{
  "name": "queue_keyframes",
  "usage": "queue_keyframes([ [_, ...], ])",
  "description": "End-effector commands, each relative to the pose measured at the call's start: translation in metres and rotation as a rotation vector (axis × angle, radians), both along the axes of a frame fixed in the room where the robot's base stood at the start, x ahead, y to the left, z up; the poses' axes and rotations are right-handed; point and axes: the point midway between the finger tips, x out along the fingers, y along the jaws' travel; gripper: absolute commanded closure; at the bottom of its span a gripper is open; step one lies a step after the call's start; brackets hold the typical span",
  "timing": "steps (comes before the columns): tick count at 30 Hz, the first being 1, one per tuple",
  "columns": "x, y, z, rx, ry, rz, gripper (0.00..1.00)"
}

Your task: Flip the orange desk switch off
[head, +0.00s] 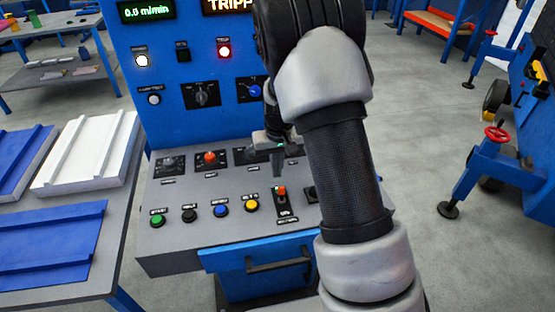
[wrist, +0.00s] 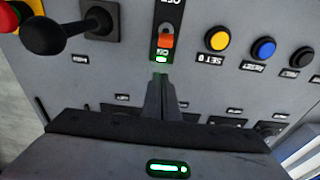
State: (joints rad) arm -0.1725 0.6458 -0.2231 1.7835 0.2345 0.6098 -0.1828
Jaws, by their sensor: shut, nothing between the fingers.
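The orange desk switch (head: 282,190) sits on a black plate on the sloping grey desk, right of the yellow button. In the wrist view the orange switch (wrist: 166,41) is near the plate's ON end, beside a lit green mark (wrist: 162,57). The OFF lettering is at the opposite end. My gripper (head: 278,174) is just above and behind the switch in the head view. In the wrist view my gripper (wrist: 161,78) is shut and empty, its tips close to the ON end. I cannot tell whether they touch the plate.
Yellow (head: 222,208), blue, black and green buttons line the desk left of the switch. A red-orange knob (head: 210,157) stands behind. In the wrist view a black-stemmed lever (wrist: 70,33) rises at left. A blue drawer (head: 262,262) is below the desk.

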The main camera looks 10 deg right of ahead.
Motion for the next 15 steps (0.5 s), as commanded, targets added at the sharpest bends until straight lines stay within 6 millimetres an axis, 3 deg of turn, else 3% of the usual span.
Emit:
queue_keyframes([
  [2, 0.001, 0.0, -0.018, -0.001, 0.002, 0.0, 1.0],
  [3, -0.007, 0.0, -0.01, 0.0, -0.002, 0.001, 1.0],
  [9, -0.031, 0.0, -0.005, 0.0, -0.001, 0.0, 1.0],
  [15, -0.037, 0.0, -0.004, 0.0, -0.002, 0.0, 1.0],
])
